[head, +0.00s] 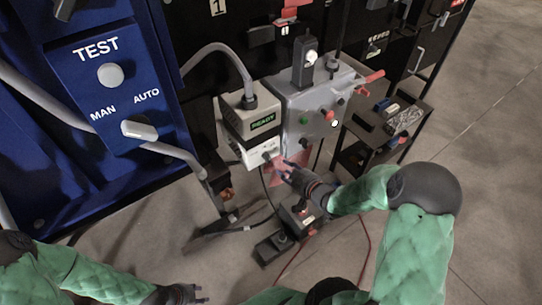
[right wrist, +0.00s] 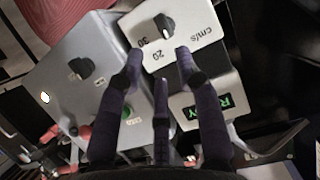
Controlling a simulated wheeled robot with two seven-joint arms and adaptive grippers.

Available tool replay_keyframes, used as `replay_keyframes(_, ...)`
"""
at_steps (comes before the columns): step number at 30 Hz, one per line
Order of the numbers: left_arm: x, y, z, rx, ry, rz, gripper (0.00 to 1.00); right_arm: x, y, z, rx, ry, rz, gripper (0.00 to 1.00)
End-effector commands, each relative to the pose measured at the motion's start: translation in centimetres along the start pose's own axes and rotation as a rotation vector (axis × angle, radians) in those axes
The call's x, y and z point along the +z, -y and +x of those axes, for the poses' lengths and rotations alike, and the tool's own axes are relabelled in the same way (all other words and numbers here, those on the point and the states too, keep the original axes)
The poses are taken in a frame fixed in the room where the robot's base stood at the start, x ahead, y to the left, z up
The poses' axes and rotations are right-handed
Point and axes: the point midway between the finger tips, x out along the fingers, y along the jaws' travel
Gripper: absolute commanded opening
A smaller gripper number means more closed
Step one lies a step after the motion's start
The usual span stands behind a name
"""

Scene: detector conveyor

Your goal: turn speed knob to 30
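The speed knob (right wrist: 166,25) is a small black dial on a white panel marked 20, 30 and cm/s in the right wrist view. Its pale mark seems to face roughly toward the 20. In the head view the knob (head: 267,156) sits low on the white front of the READY box (head: 250,122). My right gripper (right wrist: 160,62) is open and empty, its fingers spread just short of the knob and apart from it. It also shows in the head view (head: 285,168) close to the panel. My left gripper (head: 190,294) is low at the bottom edge, away from the box; its fingers are too small to read.
A grey control box (head: 308,105) with a black knob and green and red buttons adjoins the READY box. A blue TEST panel (head: 112,90) stands left. A small cart (head: 385,120) stands right. A pedal box (head: 300,215) and cables lie below. Floor at right is clear.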

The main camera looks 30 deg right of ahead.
Motion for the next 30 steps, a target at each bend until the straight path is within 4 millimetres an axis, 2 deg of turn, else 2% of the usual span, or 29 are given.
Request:
replay_keyframes(9,-0.1,0.9,2.5,0.000,0.000,0.000,0.40,0.4,0.2,5.5,-0.004,-0.001,0.000,0.35)
replay_keyframes(15,-0.1,1.3,3.6,0.000,0.000,0.000,0.40,0.3,0.1,8.4,-0.002,0.000,0.002,0.35)
replay_keyframes(21,-0.2,1.4,4.1,0.000,0.000,0.000,0.40,0.2,0.1,9.8,-0.001,0.001,0.002,0.35)
replay_keyframes(30,-0.2,1.4,4.1,0.000,0.000,0.000,0.40,0.1,0.1,10.0,-0.001,0.002,0.003,0.35)
